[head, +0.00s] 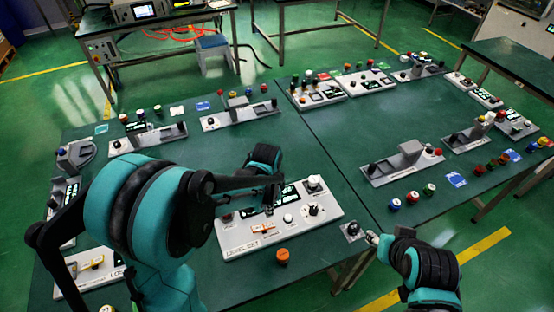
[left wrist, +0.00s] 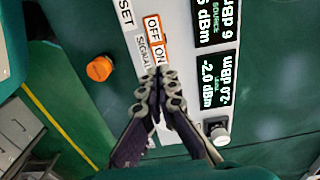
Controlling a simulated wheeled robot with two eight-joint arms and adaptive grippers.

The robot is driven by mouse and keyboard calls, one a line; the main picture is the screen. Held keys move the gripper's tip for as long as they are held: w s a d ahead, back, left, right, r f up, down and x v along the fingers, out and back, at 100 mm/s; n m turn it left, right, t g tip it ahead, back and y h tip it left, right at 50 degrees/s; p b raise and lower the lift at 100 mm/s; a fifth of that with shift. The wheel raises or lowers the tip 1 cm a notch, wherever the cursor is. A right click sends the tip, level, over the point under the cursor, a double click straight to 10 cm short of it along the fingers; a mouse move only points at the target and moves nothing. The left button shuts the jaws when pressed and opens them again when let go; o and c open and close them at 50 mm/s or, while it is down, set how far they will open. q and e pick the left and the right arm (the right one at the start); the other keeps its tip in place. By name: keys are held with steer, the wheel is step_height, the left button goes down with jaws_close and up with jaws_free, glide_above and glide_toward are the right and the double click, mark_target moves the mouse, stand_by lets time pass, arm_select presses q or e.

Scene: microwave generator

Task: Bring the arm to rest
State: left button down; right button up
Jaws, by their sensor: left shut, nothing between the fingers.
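The microwave generator panel (head: 250,247) is a white slab on the near table with dark displays, knobs and an orange OFF/ON switch (head: 263,229). My left gripper (head: 268,208) is over the panel, partly hidden by its own arm. In the left wrist view the left gripper (left wrist: 162,84) is shut and empty, its fingertips overlapping the lower edge of the orange ON label (left wrist: 160,52). I cannot tell whether they touch it. The displays (left wrist: 215,80) read dBm values.
An orange knob (head: 283,256) sits in front of the panel and shows in the left wrist view (left wrist: 100,68). Several other panels line the green tables (head: 330,135). The table middle is mostly clear.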

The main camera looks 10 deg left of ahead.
arm_select(q)
steer(key=s+a+r+n+t+b, duration=0.4)
steer(key=s+r+n+t, duration=0.3)
steer(key=s+r+n, duration=0.3)
steer(key=shift+s+a+n, duration=0.15)
steer(key=shift+a+n, duration=0.2)
steer(key=shift+n, duration=0.25)
steer(key=shift+r, duration=0.1)
stand_by(0.5)
